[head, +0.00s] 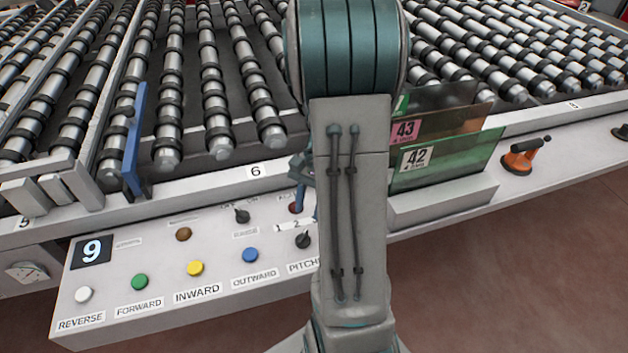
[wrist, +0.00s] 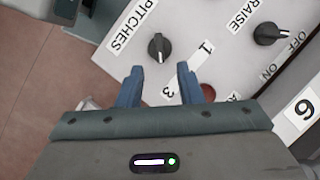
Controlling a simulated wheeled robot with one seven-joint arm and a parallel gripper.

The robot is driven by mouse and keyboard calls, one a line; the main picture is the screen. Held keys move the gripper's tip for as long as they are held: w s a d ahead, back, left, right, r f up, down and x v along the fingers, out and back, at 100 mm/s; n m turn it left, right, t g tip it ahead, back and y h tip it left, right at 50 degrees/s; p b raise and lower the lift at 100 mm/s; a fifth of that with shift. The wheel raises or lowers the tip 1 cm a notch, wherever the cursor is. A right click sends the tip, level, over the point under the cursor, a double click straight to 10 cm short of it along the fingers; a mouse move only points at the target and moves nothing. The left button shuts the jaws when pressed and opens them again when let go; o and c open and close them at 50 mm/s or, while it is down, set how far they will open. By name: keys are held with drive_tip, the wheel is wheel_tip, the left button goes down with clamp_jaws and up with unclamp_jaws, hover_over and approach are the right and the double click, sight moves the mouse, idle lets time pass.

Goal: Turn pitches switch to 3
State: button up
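The pitches switch (wrist: 160,48) is a black rotary knob on the white control panel, beside the label PITCHES. In the wrist view the numbers 1 and 3 show near it; the 2 is not clear there. Its exact setting is hard to read. In the head view the switch (head: 303,240) shows just left of my arm, with 1 and 2 visible and 3 hidden. My gripper (wrist: 159,80) is open and empty, its two blue fingers apart. In the wrist picture the fingertips are just below the knob, not around it.
A second black knob (wrist: 270,33) is labelled RAISE. A red button (wrist: 207,92) lies partly behind the right finger. White, green, yellow and blue (head: 250,255) buttons line the panel's front. Rollers (head: 215,85) and green glass panes (head: 448,158) stand behind.

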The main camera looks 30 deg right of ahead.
drive_tip(key=v, duration=0.7)
idle(0.3)
drive_tip(key=s+a+r+n+t+h, duration=0.2)
drive_tip(key=s+a+r+n, duration=0.1)
drive_tip(key=a+n, duration=0.3)
drive_tip(key=s+a+r+n+t+h, duration=0.1)
drive_tip(key=s+a+r+n+t, duration=0.2)
drive_tip(key=s+a+n, duration=0.3)
drive_tip(key=a, duration=0.3)
drive_tip(key=shift+a+h, duration=0.25)
drive_tip(key=shift+h, duration=0.15)
drive_tip(key=shift+w+a+r, duration=0.1)
drive_tip(key=shift+a, duration=0.05)
